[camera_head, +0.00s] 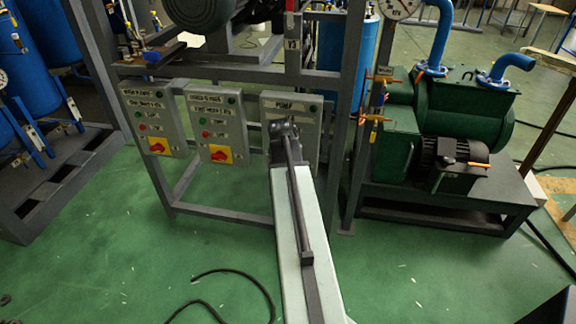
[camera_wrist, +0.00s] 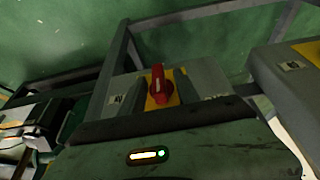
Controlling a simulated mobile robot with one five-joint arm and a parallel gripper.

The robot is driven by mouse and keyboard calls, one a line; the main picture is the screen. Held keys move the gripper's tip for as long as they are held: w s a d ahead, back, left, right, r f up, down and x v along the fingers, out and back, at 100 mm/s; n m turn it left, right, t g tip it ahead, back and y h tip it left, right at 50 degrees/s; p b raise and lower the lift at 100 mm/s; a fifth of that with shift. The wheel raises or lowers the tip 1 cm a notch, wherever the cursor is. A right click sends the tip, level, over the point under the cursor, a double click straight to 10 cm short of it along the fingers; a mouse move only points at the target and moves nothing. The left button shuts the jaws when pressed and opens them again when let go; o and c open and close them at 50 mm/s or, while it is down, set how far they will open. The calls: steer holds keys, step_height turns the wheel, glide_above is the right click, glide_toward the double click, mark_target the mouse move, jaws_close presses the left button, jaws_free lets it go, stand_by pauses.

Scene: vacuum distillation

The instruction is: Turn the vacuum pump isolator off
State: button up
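The vacuum pump isolator is a red rotary knob (camera_wrist: 158,85) on a yellow plate (camera_wrist: 151,103), on a grey control box, in the wrist view. The knob's handle points nearly up and down in that picture. My gripper (camera_wrist: 159,78) is open, with one dark finger on each side of the knob and gaps showing between. I cannot tell whether the fingertips reach past the knob's face. In the head view the box labelled PUMP (camera_head: 292,104) is the rightmost of three, and my arm covers its knob and my fingers.
Two similar boxes with red knobs, the middle box (camera_head: 216,112) and the left box (camera_head: 152,118), hang on the same grey frame. A green pump (camera_head: 456,108) with blue pipes stands at the right. A black cable (camera_head: 235,272) lies on the open green floor.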

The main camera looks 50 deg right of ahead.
steer(key=p+v, duration=0.7)
steer(key=shift+r, duration=0.4)
steer(key=w+a+n+y, duration=0.1)
steer(key=w+a+n, duration=0.35)
steer(key=a, duration=0.85)
steer(key=w+a+n+y, duration=0.1)
steer(key=w+a, duration=0.6)
steer(key=a, duration=0.6)
steer(key=s+a+f+n+g+y, duration=0.1)
steer(key=s+a+n, duration=0.25)
steer(key=a, duration=0.55)
steer(key=s+a+f+n+g+y, duration=0.15)
steer(key=s+a, duration=0.25)
steer(key=a, duration=0.6)
step_height(320, 180, up, 18)
steer(key=n+p, duration=0.1)
steer(key=p, duration=1.6)
steer(key=shift+s+d, duration=0.3)
steer(key=shift+s, duration=0.15)
